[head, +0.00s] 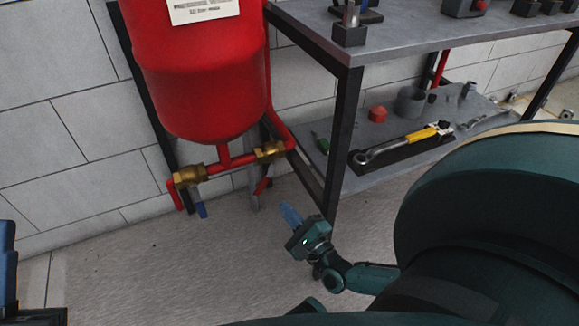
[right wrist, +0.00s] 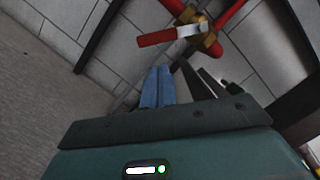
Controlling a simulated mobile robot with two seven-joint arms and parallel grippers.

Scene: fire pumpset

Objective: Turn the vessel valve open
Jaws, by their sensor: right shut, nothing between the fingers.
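The red vessel (head: 205,85) hangs by the wall, with a red pipe below it carrying two brass valves. The left brass valve (head: 190,176) has a blue handle (head: 202,211) pointing down. The right brass valve (head: 268,152) has a red handle (head: 264,185) angled down; its brass body (right wrist: 208,42) and red handle (right wrist: 155,38) also show in the right wrist view. My right gripper (head: 290,212) is shut and empty, below and right of that handle, apart from it. Its blue fingertips (right wrist: 157,72) point toward the handle. My left gripper (head: 8,262) is cut off at the left edge.
A grey bench (head: 440,28) with dark legs stands at the right. Its lower shelf (head: 350,180) holds a yellow-handled wrench (head: 415,138), a red cap (head: 377,114) and a grey cup (head: 410,101). A bench leg stands close to my right gripper. The floor (head: 150,265) at left is clear.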

